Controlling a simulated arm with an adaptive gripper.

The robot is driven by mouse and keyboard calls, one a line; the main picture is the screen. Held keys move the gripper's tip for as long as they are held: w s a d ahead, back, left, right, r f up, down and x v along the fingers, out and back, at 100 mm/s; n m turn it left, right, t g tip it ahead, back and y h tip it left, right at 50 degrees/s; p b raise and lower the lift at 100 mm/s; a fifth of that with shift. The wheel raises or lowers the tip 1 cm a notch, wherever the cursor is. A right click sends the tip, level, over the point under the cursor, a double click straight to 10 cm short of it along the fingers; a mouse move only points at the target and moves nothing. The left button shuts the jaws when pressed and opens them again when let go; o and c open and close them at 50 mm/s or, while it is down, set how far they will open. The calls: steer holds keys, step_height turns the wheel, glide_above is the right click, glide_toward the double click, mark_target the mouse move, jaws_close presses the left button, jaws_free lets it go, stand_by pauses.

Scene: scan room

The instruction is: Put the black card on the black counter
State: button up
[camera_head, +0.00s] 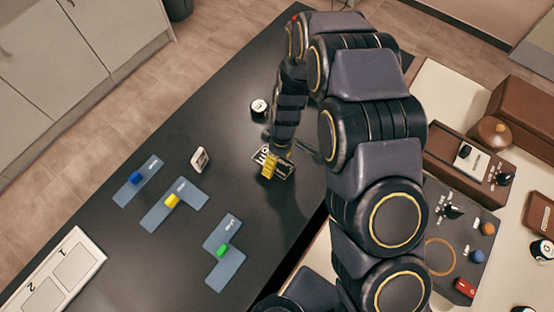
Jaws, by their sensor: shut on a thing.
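A small black card (286,171) with pale markings is at my gripper, low over or touching the black counter (290,218); I cannot tell which. A yellow piece (269,165) shows against the card's left part. My gripper (277,151) reaches down from above and is shut on the card. The fingertips are small in this view and partly hidden behind the card and yellow piece. The counter runs diagonally across the middle of the view.
Blue-grey plates with blue (137,178), yellow (172,201) and green (222,251) blocks lie left on the counter. A white tag (200,160) and a round black-and-white piece (259,107) stand nearby. A white numbered board (55,272) lies lower left. Brown boxes (470,162) crowd the right.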

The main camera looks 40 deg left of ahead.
mark_target(282, 158)
steer(key=o, duration=1)
steer(key=shift+f, duration=0.1)
step_height(282, 158, up, 12)
steer(key=w, duration=0.2)
